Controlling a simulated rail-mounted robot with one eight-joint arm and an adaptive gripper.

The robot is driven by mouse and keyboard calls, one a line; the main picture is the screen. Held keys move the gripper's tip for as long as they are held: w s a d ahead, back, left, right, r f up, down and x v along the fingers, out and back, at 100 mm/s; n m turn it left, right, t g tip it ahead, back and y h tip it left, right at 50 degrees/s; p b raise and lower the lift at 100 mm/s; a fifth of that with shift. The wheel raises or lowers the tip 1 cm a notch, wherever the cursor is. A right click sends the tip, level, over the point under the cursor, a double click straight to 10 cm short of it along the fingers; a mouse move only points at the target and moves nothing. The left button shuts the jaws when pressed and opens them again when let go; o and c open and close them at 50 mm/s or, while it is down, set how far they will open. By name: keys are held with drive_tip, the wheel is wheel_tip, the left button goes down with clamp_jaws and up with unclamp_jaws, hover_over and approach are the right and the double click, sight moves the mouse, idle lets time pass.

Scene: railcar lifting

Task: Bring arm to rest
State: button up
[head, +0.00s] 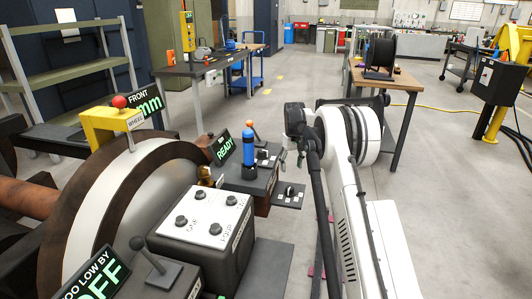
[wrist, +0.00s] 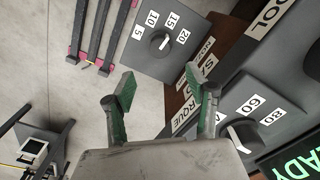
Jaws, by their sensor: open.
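My arm reaches forward on the right side of the head view, and my gripper (head: 291,158) hangs at its far end, pointing down beside the control boxes. In the wrist view my gripper (wrist: 159,88) is open, its two green-padded fingers well apart with nothing between them. Beyond the fingers is a grey panel with a white-pointer dial (wrist: 165,42) marked 5, 10, 15 and 20. It also shows in the head view as a small panel (head: 289,194). A second dial (wrist: 240,132), marked 60 and 80, lies right of the right finger.
A large wheel (head: 105,215) stands at left, with a grey button box (head: 207,220) and a lever (head: 148,255) before it. A blue-topped post (head: 249,150) and a READY display (head: 222,148) stand near my gripper. A wooden table (head: 395,78) stands behind my arm. Open floor lies between.

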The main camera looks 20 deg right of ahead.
drive_tip(key=s+a+r+t+p, duration=0.1)
drive_tip(key=s+a+r+p, duration=0.1)
drive_tip(key=s+a+r, duration=0.45)
drive_tip(key=s+a+r+t+p, duration=0.1)
drive_tip(key=s+a+r, duration=0.15)
drive_tip(key=r, duration=0.75)
drive_tip(key=s+a+r+t+p, duration=0.1)
drive_tip(key=s+a+r+p, duration=0.15)
drive_tip(key=s+r, duration=0.45)
drive_tip(key=s+a+r+t+p, duration=0.1)
drive_tip(key=s+a+r, duration=0.35)
drive_tip(key=s, duration=0.25)
drive_tip(key=s+a+r+p, duration=0.1)
drive_tip(key=s+a+r, duration=0.2)
drive_tip(key=s+r, duration=0.25)
drive_tip(key=s+a+f+t+p, duration=0.1)
drive_tip(key=s+a+f+p, duration=0.1)
drive_tip(key=s, duration=0.9)
drive_tip(key=s+a+f+t+p, duration=0.1)
drive_tip(key=s+a, duration=0.3)
drive_tip(key=s, duration=0.6)
drive_tip(key=shift+s+f+t+p, duration=0.35)
drive_tip(key=shift+f+t+p, duration=0.05)
drive_tip(key=shift+f+t, duration=0.25)
drive_tip(key=shift+c, duration=0.2)
